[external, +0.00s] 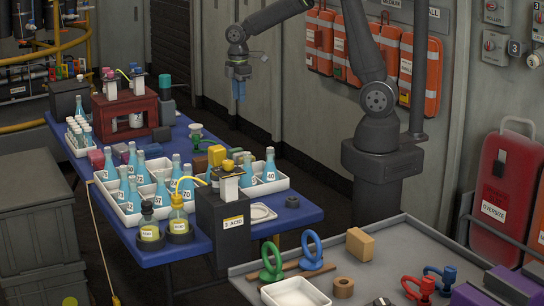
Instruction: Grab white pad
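My gripper (239,92) hangs in the air above and behind the right part of the blue table (300,214), its bluish fingers pointing down. It is too small to tell whether the fingers are apart, and I see nothing clearly held. No thing is plainly marked as the white pad. A flat white square-like piece (262,212) lies on the blue table right of the black acid box (222,225), partly hidden by it. A small white block (229,185) stands on top of that box. My gripper touches neither.
White trays (150,207) of blue bottles fill the table's middle. Yellow-filled flasks (178,220) stand at the front. A dark red stand (124,110) is at the back left. A grey table (385,275) with rings and a white tray (295,293) is at the front right.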

